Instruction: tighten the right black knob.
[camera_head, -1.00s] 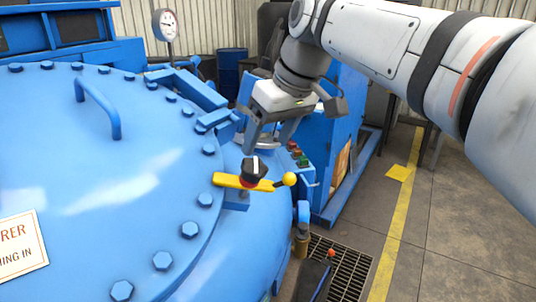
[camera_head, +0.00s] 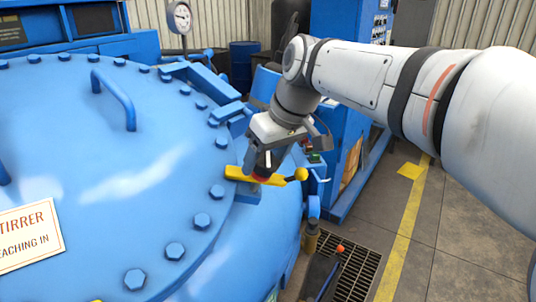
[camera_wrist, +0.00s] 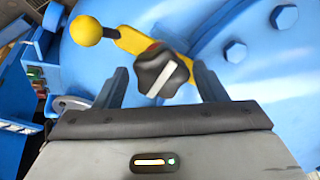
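The black knob (camera_wrist: 158,76) has lobed sides and a white stripe across its top. It sits over a red collar on a yellow lever (camera_wrist: 140,42) with a ball end, at the edge of the blue lid. In the wrist view my gripper (camera_wrist: 161,69) is open, with one finger on each side of the knob. Gaps show between the fingers and the knob. In the head view my gripper (camera_head: 262,163) is down over the yellow lever (camera_head: 238,174) and hides most of the knob.
The large blue lid (camera_head: 130,170) carries several bolts (camera_head: 175,250) around its rim and a curved handle (camera_head: 128,100). A pressure gauge (camera_head: 180,17) stands behind it. A blue cabinet (camera_head: 345,105) and a floor grate (camera_head: 355,275) are to the right.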

